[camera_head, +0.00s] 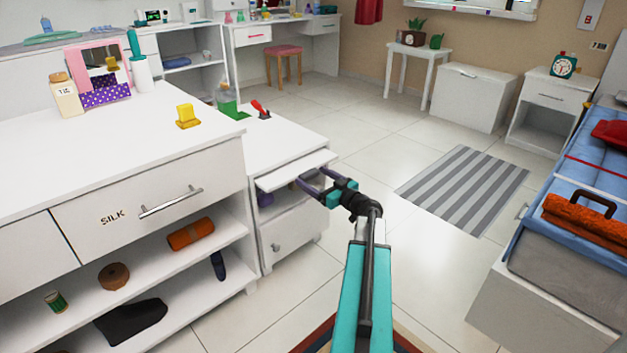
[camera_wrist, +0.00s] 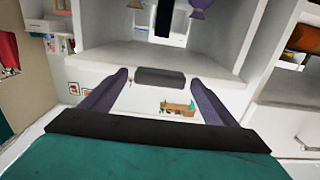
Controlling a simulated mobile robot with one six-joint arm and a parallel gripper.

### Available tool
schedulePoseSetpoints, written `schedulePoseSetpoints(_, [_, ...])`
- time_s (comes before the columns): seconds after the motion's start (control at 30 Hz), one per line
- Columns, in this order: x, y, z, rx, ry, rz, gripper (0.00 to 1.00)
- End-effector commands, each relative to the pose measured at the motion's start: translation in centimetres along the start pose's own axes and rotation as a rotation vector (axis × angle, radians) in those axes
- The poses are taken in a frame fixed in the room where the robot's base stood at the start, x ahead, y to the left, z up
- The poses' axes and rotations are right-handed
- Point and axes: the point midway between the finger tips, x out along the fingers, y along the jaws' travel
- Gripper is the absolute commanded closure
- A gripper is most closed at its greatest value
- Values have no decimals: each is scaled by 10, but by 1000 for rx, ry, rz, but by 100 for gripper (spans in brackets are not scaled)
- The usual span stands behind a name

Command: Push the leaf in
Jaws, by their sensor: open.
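The leaf (camera_head: 292,171) is a thin white board. It sticks out from the front of the small white cabinet (camera_head: 285,136), just under its top. My gripper (camera_head: 312,181) is at the front right of the cabinet, close to the leaf's front edge and partly beside or below it. I cannot tell whether it touches the leaf.
Below the leaf is an open compartment with a purple item (camera_head: 266,199), above a door or drawer with a knob (camera_head: 276,247). A red-handled item (camera_head: 260,109) lies on the cabinet top. The large white dresser (camera_head: 120,160) stands left. Tiled floor (camera_head: 420,240) is open to the right.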

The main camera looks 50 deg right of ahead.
Motion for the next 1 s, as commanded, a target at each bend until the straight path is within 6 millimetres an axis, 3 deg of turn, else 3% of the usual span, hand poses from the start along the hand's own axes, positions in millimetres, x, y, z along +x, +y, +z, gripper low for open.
schedulePoseSetpoints(0.4, [6,0,0,0,0,0,19])
schedulePoseSetpoints(0.77, [6,0,0,-1,0,0,78])
schedulePoseSetpoints(1.0, [7,6,1,-2,0,8,78])
